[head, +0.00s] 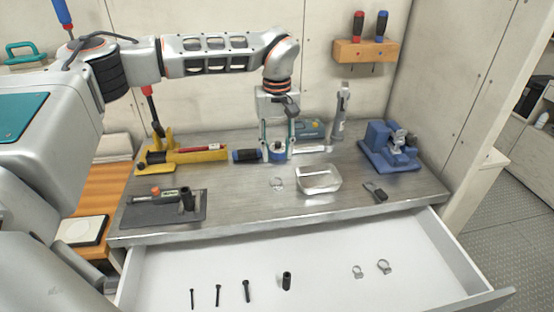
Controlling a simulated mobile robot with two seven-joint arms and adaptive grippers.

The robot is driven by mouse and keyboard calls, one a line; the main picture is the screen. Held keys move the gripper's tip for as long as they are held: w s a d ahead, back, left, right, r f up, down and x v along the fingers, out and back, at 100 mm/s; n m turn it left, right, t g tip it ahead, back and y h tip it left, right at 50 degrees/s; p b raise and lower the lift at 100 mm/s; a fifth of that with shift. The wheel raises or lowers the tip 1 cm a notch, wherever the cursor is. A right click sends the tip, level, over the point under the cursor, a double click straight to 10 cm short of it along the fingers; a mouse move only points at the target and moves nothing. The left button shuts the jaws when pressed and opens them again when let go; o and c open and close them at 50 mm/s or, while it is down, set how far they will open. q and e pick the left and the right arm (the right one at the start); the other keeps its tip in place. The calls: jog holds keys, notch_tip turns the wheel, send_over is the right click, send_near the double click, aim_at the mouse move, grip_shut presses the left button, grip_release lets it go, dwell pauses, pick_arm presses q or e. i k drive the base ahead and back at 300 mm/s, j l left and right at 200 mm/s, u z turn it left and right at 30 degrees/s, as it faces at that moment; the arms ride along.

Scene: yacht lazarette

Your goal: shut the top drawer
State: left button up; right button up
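The top drawer (325,262) stands open below the bench top, its pale inside showing across the bottom of the head view. Its right side wall (455,250) shows, and a corner of its front (490,301) at lower right; the rest of the front is cut off by the frame. My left gripper (277,147) points down over the back middle of the bench, well behind the drawer. Its fingers are apart, with a small blue item (277,153) showing between them; I cannot tell whether they touch it. My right gripper is not in view.
In the drawer lie several bolts (218,295), a black socket (287,281) and hose clamps (384,267). A wall rack (366,51) holds screwdrivers.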

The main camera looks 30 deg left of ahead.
aim_at(432, 272)
jog(key=k+l, duration=0.3)
jog(key=k, duration=0.15)
jog(key=k+l, duration=0.35)
jog(key=k, duration=0.1)
